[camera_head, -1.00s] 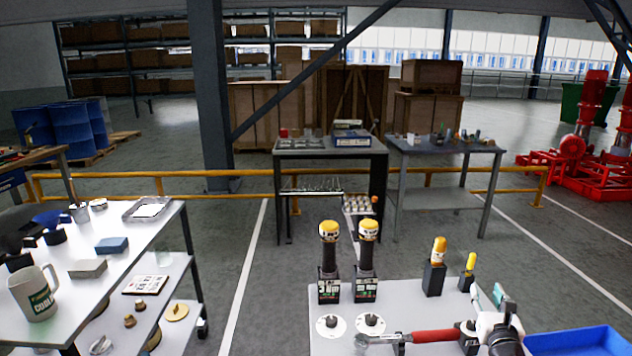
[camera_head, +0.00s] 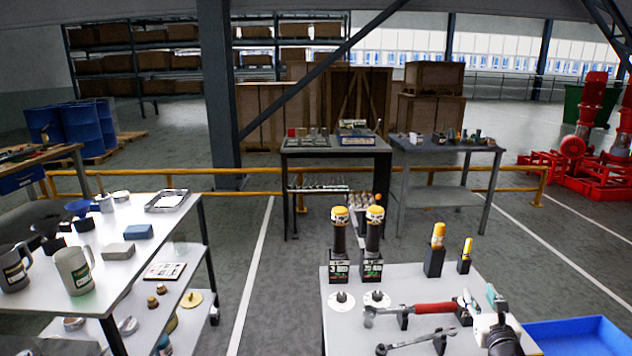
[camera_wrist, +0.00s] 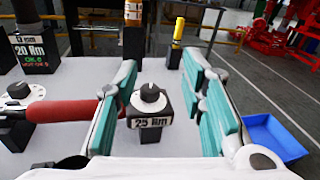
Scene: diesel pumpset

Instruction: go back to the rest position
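My gripper (camera_head: 482,299) is at the lower right of the head view, over the right part of the near grey-white table (camera_head: 400,285). In the wrist view its two teal-padded fingers (camera_wrist: 160,68) stand wide apart with nothing gripped. A black block labelled 25 Nm (camera_wrist: 150,115) with a round knob shows in the gap between them, on the table. The red-handled wrench (camera_head: 425,309) lies on holders left of the gripper. In the wrist view its red handle (camera_wrist: 62,113) appears close beside the left finger; I cannot tell whether they touch.
Two yellow-capped tools (camera_head: 339,238) (camera_head: 373,240) stand upright at the table's back left. Two smaller yellow-handled tools (camera_head: 437,240) (camera_head: 466,255) stand behind the gripper. A second wrench (camera_head: 415,342) lies in front. A blue tray (camera_head: 575,335) is at right. Another table (camera_head: 125,255) stands left.

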